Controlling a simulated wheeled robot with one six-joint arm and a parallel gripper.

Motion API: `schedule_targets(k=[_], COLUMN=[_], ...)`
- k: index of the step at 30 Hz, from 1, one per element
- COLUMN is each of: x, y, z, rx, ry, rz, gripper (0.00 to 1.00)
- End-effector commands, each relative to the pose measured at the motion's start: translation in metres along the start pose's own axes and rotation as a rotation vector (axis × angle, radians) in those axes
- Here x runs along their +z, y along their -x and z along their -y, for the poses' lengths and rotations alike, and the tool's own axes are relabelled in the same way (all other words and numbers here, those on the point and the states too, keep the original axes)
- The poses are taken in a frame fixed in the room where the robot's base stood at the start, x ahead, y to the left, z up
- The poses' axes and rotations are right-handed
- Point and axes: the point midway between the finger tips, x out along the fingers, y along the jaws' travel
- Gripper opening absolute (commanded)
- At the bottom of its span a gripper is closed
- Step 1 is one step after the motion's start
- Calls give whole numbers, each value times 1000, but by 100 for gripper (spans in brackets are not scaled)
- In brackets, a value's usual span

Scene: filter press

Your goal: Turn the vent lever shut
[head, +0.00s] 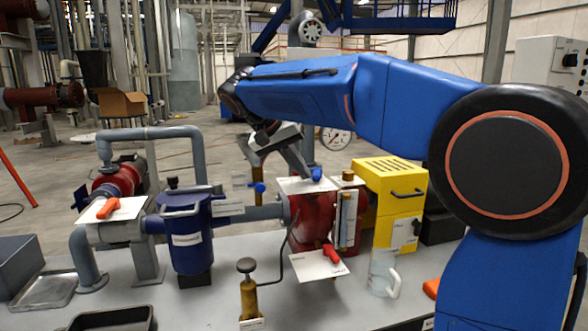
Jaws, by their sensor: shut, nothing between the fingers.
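My gripper (304,169) points down over the top of a red cylindrical vessel (311,218) in the head view. It looks shut and holds nothing. A small blue lever or knob (317,174) is just right of the fingertips, above a white plate on the vessel; I cannot tell whether they touch. Another blue handle (258,187) sits to the left on a brass-coloured stem. Red levers show at the vessel's front (333,254) and at the left pump (108,208). The labels are too small to read, so I cannot tell which is the vent lever.
A blue filter housing (188,238) and grey pipe (150,133) stand left. A yellow box (396,190), a clear jug (382,272) and a brass hand pump (248,290) are close by. Trays (45,291) lie at the bench's left. My arm crosses the upper right.

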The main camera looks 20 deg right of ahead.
Motion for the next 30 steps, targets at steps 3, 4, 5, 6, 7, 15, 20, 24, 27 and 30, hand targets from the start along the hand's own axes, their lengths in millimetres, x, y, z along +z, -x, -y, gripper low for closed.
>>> schedule_targets(k=[3, 4, 5, 6, 7, 15, 20, 24, 27, 30], x=[0, 0, 0, 0, 0, 3, 6, 8, 10, 10], y=[0, 0, 0, 0, 0, -1, -2, -4, -7, -8], z=[0, 0, 0, 0, 0, -6, -14, -19, -22, -24], rx=[0, 0, 0, 0, 0, -36, -87, -114, -116, -115], ry=[0, 0, 0, 0, 0, 64, 157, 212, 219, 219], rz=[0, 0, 0, 0, 0, -34, -85, -114, -116, -116], gripper=[0, 0, 0, 0, 0, 0, 0, 0, 0, 0])
